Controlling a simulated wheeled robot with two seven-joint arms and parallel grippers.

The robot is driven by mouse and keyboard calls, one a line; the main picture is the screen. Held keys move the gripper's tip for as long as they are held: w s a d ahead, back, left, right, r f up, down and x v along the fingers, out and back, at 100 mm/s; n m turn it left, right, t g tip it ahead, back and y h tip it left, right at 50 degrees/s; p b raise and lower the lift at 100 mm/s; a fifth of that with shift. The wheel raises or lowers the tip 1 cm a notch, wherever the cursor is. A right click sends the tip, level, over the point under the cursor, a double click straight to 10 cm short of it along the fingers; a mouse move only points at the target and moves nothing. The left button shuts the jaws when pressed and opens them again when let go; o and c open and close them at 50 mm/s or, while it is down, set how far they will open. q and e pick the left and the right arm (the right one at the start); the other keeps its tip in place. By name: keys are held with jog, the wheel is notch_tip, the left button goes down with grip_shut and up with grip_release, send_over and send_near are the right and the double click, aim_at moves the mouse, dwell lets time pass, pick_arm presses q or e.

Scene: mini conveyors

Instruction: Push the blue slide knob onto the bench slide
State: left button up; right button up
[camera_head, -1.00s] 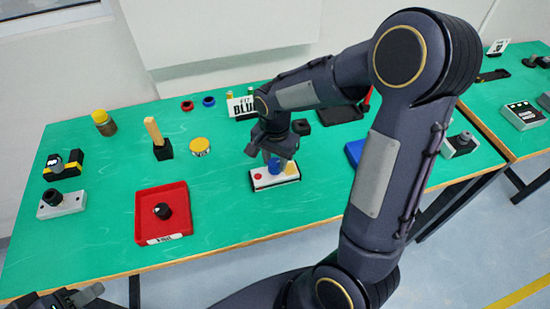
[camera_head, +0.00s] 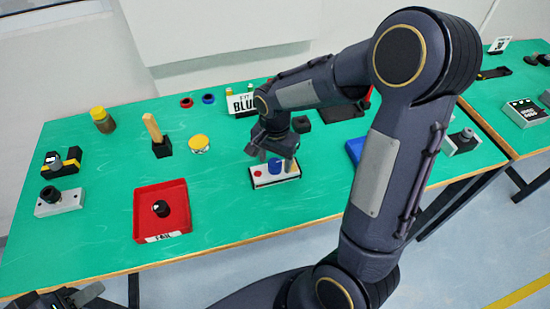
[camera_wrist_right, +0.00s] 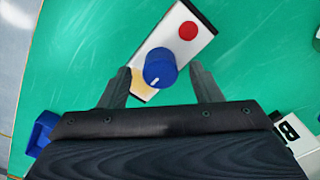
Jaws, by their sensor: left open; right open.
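The blue slide knob (camera_head: 274,166) sits upright on the white bench slide (camera_head: 262,184), beside a red button (camera_head: 257,174). In the right wrist view the blue knob (camera_wrist_right: 160,68) has a white pointer line, and the white slide (camera_wrist_right: 196,14) carries the red button (camera_wrist_right: 188,31) at its far end. Whether the knob is fully seated cannot be told. My right gripper (camera_head: 276,161) is open above the slide, its fingertips (camera_wrist_right: 162,80) on either side of the knob with gaps. My left gripper (camera_head: 85,296) is at the bottom left, away from the slide.
A red tray (camera_head: 140,208) with a black knob (camera_head: 161,208) lies left of the slide. A BLUE sign (camera_head: 241,104) stands behind. A blue bin (camera_head: 354,150) is partly hidden by my right arm. Green table is clear in front of the slide.

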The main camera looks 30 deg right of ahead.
aim_at(275, 162)
notch_tip(275, 162, up, 8)
jog(key=shift+f, duration=0.15)
dwell(0.6)
